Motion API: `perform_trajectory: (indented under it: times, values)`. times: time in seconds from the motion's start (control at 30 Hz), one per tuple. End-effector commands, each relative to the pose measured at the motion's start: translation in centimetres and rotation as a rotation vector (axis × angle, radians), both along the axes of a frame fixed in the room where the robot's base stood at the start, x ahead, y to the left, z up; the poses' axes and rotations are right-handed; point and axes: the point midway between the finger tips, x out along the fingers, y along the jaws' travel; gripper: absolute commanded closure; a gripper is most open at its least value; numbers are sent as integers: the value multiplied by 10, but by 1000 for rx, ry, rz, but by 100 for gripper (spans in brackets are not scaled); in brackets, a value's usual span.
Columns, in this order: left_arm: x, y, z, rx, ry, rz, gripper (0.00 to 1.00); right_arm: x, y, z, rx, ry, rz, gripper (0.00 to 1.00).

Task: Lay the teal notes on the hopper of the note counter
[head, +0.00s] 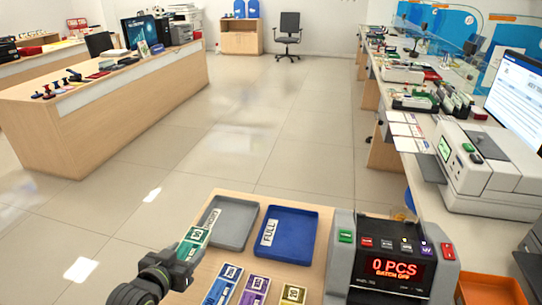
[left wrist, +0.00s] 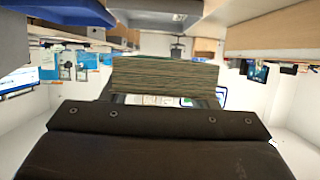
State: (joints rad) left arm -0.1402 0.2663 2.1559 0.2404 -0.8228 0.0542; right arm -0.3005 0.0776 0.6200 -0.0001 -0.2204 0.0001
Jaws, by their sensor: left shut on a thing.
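The teal notes (head: 193,243) are a banded stack held by my left gripper (head: 184,256), which is shut on them. The stack is raised over the left edge of the table, just left of the grey tray. In the left wrist view the striped edge of the note stack (left wrist: 165,78) shows beyond the dark gripper body (left wrist: 160,125). The note counter (head: 392,262) stands at the table's right, with a red display reading 0 PCS. Its hopper is not clearly visible. My right gripper is not in view.
A grey tray (head: 248,204) and a blue tray (head: 312,237) marked FULL lie at the back of the table. Blue (head: 222,286), purple (head: 254,291) and yellow (head: 292,295) note stacks lie in front of them. A larger white machine (head: 485,170) stands on the right counter.

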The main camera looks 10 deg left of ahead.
Motion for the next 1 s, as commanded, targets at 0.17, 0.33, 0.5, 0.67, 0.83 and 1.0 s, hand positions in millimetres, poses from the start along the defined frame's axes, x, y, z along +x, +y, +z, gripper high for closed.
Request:
perform_trajectory:
  times: [0.17, 0.33, 0.5, 0.67, 0.83, 1.0]
  values:
    - [-11, -17, 23, -12, -5, -77, 74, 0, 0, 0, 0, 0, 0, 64]
    - [-34, -47, 55, -19, -5, -218, 74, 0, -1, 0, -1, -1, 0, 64]
    - [-59, -71, 77, -8, -4, -347, 74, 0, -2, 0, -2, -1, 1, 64]
    - [-72, -82, 86, 1, -3, -409, 74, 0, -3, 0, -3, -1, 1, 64]
    - [-74, -84, 88, 2, -3, -418, 74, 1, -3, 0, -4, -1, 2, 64]
    - [-74, -84, 87, 2, -3, -417, 74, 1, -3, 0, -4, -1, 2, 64]
